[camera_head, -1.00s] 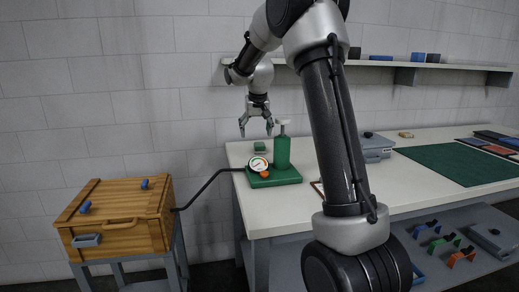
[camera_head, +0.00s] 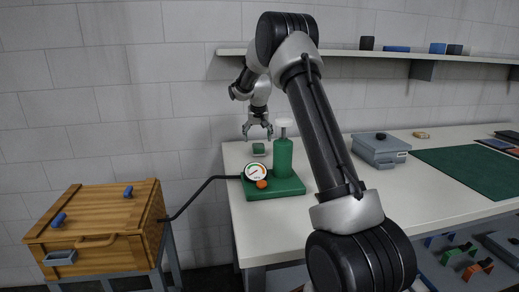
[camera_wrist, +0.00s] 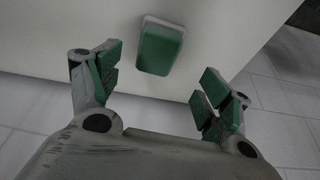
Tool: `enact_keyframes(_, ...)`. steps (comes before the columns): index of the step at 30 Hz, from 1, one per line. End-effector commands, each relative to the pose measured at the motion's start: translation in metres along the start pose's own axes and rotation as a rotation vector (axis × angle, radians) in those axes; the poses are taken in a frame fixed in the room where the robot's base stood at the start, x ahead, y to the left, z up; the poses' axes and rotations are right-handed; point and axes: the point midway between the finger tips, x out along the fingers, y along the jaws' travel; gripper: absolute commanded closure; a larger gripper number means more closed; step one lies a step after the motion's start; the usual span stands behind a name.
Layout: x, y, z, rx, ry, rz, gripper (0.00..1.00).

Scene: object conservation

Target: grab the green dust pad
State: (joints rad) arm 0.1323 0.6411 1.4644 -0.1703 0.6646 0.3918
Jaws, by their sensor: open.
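The green dust pad (camera_head: 258,149) is a small block, green with a pale layer, on the white table's back left corner, behind the green pump device. It also shows in the wrist view (camera_wrist: 160,48), at the top centre. My gripper (camera_head: 258,132) is open and empty above the pad. In the wrist view my gripper's green-padded fingers (camera_wrist: 160,80) are spread wide, with the pad lying between and beyond them, apart from both. The gap in height between fingers and pad is hard to judge.
A green pump with a gauge (camera_head: 273,185) stands just in front of the pad, its hose running to a wooden chest (camera_head: 100,225) at left. A grey case (camera_head: 380,150) and a green mat (camera_head: 468,168) lie to the right on the table (camera_head: 330,215). A wall shelf (camera_head: 390,55) is above.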

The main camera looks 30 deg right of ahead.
Motion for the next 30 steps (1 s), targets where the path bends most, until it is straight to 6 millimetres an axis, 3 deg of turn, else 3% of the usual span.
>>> enact_keyframes(15,0.065,0.005,-0.001,0.0,0.0,0.0,0.21)
enact_keyframes(22,0.067,0.005,-0.002,0.0,0.001,-0.001,0.21)
enact_keyframes(30,0.067,0.005,-0.002,0.0,0.001,-0.001,0.71)
